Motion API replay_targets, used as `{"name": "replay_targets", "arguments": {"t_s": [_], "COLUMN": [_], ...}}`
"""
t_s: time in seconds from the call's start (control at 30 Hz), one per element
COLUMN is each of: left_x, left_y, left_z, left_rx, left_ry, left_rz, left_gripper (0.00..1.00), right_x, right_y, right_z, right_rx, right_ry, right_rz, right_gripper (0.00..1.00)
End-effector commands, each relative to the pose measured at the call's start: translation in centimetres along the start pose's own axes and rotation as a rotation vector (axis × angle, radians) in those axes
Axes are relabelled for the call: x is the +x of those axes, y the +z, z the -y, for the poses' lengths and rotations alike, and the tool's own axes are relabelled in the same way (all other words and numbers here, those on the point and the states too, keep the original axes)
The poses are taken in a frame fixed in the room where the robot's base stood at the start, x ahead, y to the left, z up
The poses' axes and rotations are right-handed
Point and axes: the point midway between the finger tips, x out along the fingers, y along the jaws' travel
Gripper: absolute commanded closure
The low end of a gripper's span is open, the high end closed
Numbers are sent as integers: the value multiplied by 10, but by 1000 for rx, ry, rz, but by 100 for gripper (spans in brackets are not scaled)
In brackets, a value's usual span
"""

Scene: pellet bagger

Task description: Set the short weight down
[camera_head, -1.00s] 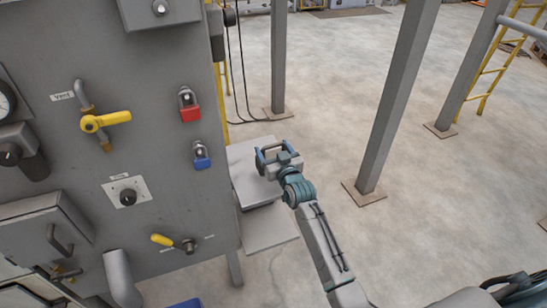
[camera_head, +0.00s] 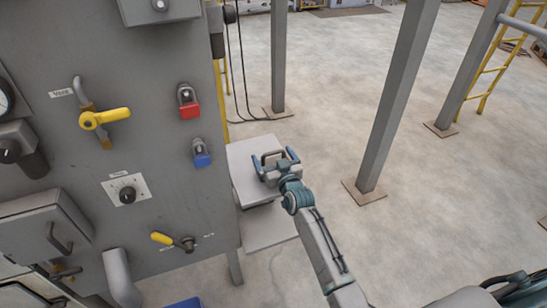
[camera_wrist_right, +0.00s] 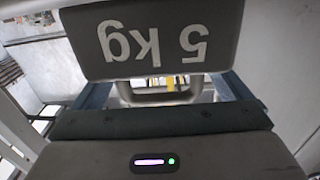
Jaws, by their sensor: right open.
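The short weight (camera_wrist_right: 155,38) is a grey block with "5 kg" in pale figures, upside down in the right wrist view. Its loop handle (camera_wrist_right: 160,96) shows below the lettering, in front of the palm. In the head view its handle (camera_head: 269,157) stands up over the pale platform (camera_head: 243,158) beside the grey cabinet. My right gripper (camera_head: 275,165) is open, with its teal fingers apart on either side of the handle. In the head view the gripper hides most of the weight, so contact with the platform cannot be seen. My left gripper is out of view.
The grey cabinet (camera_head: 165,60) stands close on the left, with a yellow-handled valve (camera_head: 112,116), a red padlock (camera_head: 189,107) and a blue padlock (camera_head: 201,154). A lower plate (camera_head: 270,230) lies below the platform. Grey posts (camera_head: 400,95) rise from open floor on the right.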

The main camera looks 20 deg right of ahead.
Motion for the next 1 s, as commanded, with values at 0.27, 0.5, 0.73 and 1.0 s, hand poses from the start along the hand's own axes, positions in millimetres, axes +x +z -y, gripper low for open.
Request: {"name": "replay_targets", "arguments": {"t_s": [0.27,0.5,0.73,1.0], "left_x": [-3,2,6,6], "left_y": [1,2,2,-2], "left_z": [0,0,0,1], "left_rx": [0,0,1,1], "left_ry": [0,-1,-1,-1], "left_rz": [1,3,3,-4], "left_gripper": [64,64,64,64], "right_x": [-20,-72,-108,-120], "right_y": [-1,0,-1,-3], "right_z": [0,0,0,0], "right_rx": [-2,-2,-1,-1], "right_ry": [0,0,0,0], "right_rz": [1,1,0,-1], "right_gripper": [3,3,3,3]}}
